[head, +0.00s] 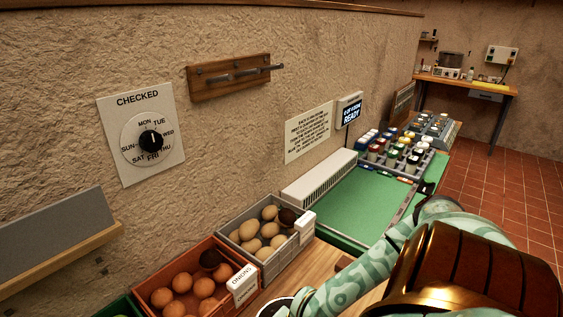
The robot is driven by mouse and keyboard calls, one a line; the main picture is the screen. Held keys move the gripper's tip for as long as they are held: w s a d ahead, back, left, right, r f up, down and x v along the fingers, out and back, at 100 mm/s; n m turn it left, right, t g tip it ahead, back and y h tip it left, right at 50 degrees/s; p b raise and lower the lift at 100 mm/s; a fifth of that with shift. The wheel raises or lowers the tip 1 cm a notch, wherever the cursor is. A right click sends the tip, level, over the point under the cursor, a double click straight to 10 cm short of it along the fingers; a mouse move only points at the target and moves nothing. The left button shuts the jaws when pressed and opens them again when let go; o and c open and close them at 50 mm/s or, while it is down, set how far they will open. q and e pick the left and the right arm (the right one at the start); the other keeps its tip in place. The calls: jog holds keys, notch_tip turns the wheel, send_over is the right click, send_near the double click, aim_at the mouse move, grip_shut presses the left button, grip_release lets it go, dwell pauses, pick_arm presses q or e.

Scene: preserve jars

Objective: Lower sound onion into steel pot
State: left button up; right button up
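Several orange-brown onions (204,288) lie in an orange crate (226,264) with a white "ONIONS" label, at the lower left of the head view. One dark, blackish piece (210,258) lies among them at the back right of the crate. Neither gripper shows, so I cannot see whether either holds an onion.
A grey crate (265,255) of pale potatoes, one dark, stands right of the onions. A green crate (122,308) is cut off at lower left. Beyond are a green mat (360,205) and racked jars (395,155). A "CHECKED" day dial (151,141) and rail (228,77) hang on the wall.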

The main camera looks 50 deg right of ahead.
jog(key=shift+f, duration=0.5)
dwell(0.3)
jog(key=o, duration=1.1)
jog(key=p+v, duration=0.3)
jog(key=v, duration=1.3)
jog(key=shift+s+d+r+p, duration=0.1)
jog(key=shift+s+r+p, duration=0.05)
jog(key=shift+p, duration=0.15)
